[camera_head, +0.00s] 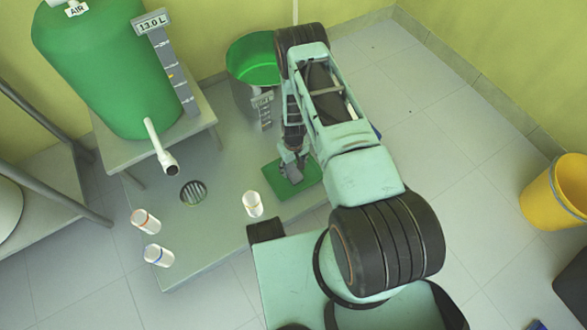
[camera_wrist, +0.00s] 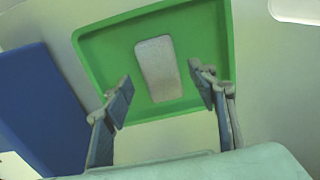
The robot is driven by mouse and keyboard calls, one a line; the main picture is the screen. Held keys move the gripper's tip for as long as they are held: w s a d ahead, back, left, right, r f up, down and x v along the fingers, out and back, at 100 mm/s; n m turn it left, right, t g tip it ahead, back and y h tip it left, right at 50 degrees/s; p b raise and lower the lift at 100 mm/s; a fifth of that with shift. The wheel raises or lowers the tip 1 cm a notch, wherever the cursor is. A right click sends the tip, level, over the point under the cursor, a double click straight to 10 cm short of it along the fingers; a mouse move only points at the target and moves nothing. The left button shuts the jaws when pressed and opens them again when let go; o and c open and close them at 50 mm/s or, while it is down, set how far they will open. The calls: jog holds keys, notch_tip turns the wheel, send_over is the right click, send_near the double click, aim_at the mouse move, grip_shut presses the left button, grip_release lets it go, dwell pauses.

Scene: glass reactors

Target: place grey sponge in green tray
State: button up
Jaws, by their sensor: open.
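The grey sponge (camera_wrist: 156,68) lies in the green tray (camera_wrist: 206,30), on its floor, clear of the side walls in the wrist view. In the head view the tray (camera_head: 312,173) sits on the low grey platform, and the sponge (camera_head: 292,175) shows partly behind the gripper. My gripper (camera_wrist: 160,74) is open, with its fingers on either side of the sponge in the wrist view and a gap to it on each side. In the head view my gripper (camera_head: 294,160) is over the tray. Its exact height above the sponge is hard to tell.
A blue flat object (camera_wrist: 40,110) lies left of the tray in the wrist view. White bottles (camera_head: 252,204) and a drain (camera_head: 193,192) are to the left. A yellow bucket (camera_head: 555,192) stands far right.

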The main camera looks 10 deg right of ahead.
aim_at(293, 172)
notch_tip(293, 172, up, 9)
jog(key=p, duration=0.2)
jog(key=shift+r+p, duration=0.2)
jog(key=shift+p, duration=0.15)
